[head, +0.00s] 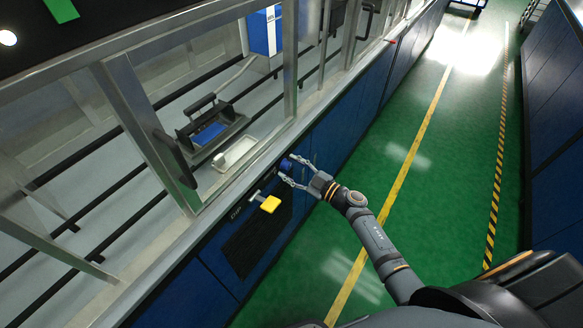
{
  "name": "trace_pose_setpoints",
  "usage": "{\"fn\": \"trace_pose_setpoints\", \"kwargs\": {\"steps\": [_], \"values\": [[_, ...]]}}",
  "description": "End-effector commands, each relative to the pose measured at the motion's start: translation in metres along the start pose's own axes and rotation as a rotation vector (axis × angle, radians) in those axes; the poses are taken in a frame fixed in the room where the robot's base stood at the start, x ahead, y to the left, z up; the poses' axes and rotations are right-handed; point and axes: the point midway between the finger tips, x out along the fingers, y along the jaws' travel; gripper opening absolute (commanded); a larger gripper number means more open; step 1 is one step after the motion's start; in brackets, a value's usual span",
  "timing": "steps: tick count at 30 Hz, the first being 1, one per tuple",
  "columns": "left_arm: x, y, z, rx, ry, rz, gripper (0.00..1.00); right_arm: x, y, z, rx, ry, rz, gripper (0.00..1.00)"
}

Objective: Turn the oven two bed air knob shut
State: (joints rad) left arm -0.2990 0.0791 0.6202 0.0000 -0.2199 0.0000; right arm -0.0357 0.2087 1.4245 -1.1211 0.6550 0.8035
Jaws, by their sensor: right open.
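A small dark blue knob (286,164) sticks out from the blue machine front, just below the pale ledge. My right gripper (288,168) is open, with one fingertip on each side of this knob. I cannot tell whether the fingers touch it. A yellow handle (270,204) on a pale stem sits on the same front, lower left of the knob. No readable label shows which one is the oven two bed air knob. The knob's turn position is too small to tell. My left gripper is out of view.
A dark vent grille (250,240) lies below the yellow handle. A white tray (236,153) and a dark device with a blue panel (208,133) sit behind the metal frame. The green aisle floor (400,150) is clear; blue cabinets (553,110) line the right.

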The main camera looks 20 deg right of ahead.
Motion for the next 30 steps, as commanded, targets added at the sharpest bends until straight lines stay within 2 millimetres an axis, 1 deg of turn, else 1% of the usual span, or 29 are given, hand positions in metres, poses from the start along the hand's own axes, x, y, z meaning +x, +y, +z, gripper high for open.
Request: {"fn": "trace_pose_setpoints", "kwargs": {"steps": [8,19,26,30], "values": [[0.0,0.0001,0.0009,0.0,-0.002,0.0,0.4,0.0022,-0.0002,0.0002,0.0,0.0,0.0,0.51],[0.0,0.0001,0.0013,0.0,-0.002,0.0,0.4,0.0019,0.0,0.0002,0.0,0.0,0.0,0.01],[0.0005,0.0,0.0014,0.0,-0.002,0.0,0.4,0.0018,0.0001,0.0003,-0.014,0.001,0.001,0.0],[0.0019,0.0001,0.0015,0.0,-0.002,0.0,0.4,0.0018,0.0,0.0007,-0.059,0.003,0.002,0.0]]}}
